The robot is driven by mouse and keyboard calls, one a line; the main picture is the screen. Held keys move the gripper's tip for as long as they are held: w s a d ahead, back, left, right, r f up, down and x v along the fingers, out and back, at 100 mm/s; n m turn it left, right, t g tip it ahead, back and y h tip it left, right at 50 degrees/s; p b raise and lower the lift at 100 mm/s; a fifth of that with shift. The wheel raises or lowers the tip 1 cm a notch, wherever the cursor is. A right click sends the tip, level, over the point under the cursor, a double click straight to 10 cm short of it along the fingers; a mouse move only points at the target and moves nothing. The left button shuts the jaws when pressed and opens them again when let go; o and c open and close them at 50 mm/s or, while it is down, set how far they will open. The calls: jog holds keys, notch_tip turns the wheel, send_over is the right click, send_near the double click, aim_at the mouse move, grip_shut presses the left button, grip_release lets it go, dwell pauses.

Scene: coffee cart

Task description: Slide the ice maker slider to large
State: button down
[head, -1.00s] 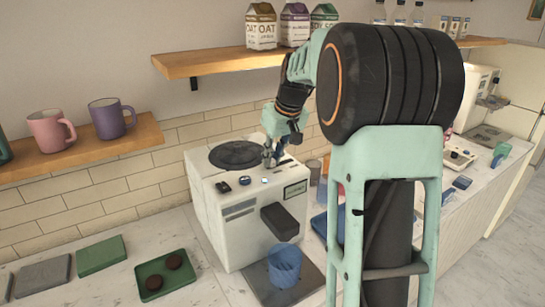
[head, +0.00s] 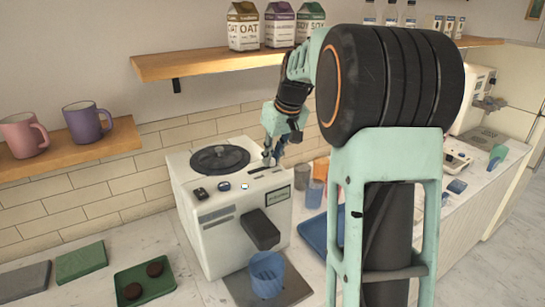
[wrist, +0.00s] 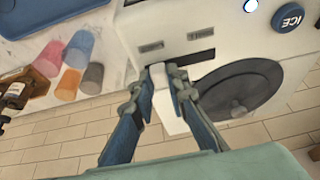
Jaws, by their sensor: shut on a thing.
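The ice maker (head: 228,245) is a white box with a round dark lid (head: 220,159) on top. Its slider (wrist: 158,74) is a pale knob in a dark slot (wrist: 196,62). In the wrist view the knob stands toward the slot's left end, with bare slot to its right. My gripper (wrist: 158,95) is shut on the slider, one finger on each side. In the head view my gripper (head: 272,158) is at the top right of the ice maker, where its fingers hide the knob. Two small labels beside the slot are too small to read.
A blue round ICE button (wrist: 291,18) is on the same top face. A blue cup (head: 267,275) stands below the dark spout (head: 262,230). Several cups (wrist: 75,65) stand beside the machine. A wooden shelf (head: 180,66) with cartons is above.

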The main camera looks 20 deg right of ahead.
jog(key=shift+d, duration=0.25)
jog(key=c, duration=1.9)
grip_release()
jog(key=shift+d, duration=0.1)
jog(key=v, duration=1.2)
